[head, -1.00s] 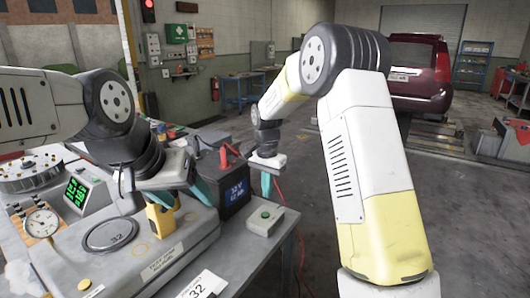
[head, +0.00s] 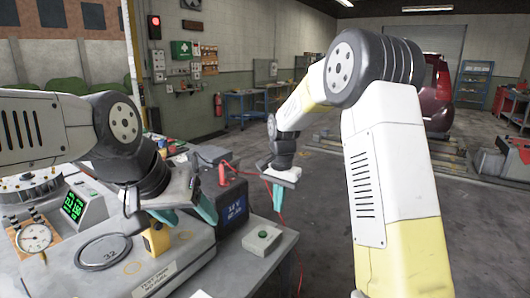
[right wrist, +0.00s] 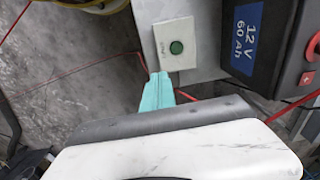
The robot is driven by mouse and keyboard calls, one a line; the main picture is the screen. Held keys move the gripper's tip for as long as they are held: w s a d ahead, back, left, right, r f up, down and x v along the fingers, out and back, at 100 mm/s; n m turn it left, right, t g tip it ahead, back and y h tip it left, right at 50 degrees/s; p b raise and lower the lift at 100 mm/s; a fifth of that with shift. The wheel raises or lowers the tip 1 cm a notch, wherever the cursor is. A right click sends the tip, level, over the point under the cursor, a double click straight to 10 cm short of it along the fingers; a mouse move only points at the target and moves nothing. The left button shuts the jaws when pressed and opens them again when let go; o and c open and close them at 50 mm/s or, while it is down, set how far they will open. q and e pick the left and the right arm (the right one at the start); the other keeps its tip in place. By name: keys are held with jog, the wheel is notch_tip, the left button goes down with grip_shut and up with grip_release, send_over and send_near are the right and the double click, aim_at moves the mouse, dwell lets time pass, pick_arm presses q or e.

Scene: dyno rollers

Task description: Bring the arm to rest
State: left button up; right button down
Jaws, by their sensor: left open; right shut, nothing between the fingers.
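My left gripper (head: 186,213) is open above the bench in the head view. Its teal fingers are spread near a yellow object (head: 156,240) on the grey housing, partly hidden by the gripper. I cannot tell whether they touch. My right gripper (head: 280,196) is shut and empty, pointing down beside the right edge of the bench, behind the small box with a green button. In the right wrist view its teal fingers (right wrist: 158,92) are together, just below that box, with nothing between them.
The button box (head: 262,238) sits at the bench's right edge (head: 272,262). A black 12 V battery (head: 232,212) with red cables stands between the grippers. A gauge (head: 34,238) and a green display (head: 74,205) are at left.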

jog(key=s+d+r+n+t+y, duration=0.1)
jog(key=s+d+r+n+t, duration=0.35)
jog(key=s+r, duration=0.75)
jog(key=s+d+r+n, duration=0.1)
jog(key=s+d, duration=0.1)
jog(key=s, duration=0.5)
jog(key=s+d+r+n+t, duration=0.1)
jog(key=s+d, duration=0.2)
jog(key=s, duration=0.5)
jog(key=shift+d+y, duration=0.2)
jog(key=shift+y, duration=0.2)
jog(key=shift+n, duration=0.25)
dwell(0.9)
